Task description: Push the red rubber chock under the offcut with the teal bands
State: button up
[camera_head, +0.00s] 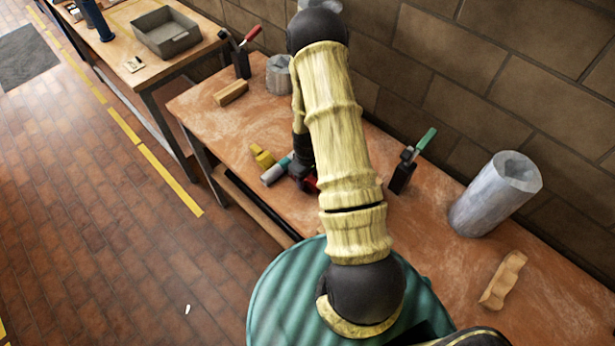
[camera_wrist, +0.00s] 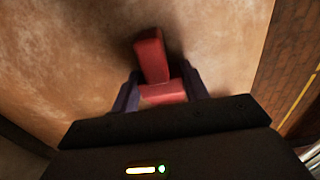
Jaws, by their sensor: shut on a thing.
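The red rubber chock (camera_wrist: 152,58) is in the wrist view, with its lower part between the two fingers of my gripper (camera_wrist: 160,92) and a longer part reaching out beyond them. My gripper is shut on it, low over the bench top. In the head view only a bit of red (camera_head: 311,184) shows beside my dark gripper (camera_head: 302,172), mostly hidden by my arm. A short grey cylinder with teal on it, the offcut (camera_head: 272,174), lies on its side just left of my gripper. Whether the chock touches it cannot be told.
A yellow block (camera_head: 262,156) sits just beyond the offcut. The bench (camera_head: 215,125) also holds a wooden block (camera_head: 231,93), a small grey cylinder (camera_head: 279,76), a green-handled clamp (camera_head: 408,165), a large grey cylinder (camera_head: 490,198) and a wavy wooden piece (camera_head: 502,280). A brick wall stands behind.

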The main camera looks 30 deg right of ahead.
jog(key=shift+w+a, duration=0.35)
jog(key=shift+w, duration=0.55)
dwell(0.7)
jog(key=o, duration=1.1)
jog(key=shift+r, duration=0.15)
notch_tip(320, 180, up, 17)
jog(key=b, duration=0.3)
jog(key=shift+a, duration=0.1)
dwell(0.7)
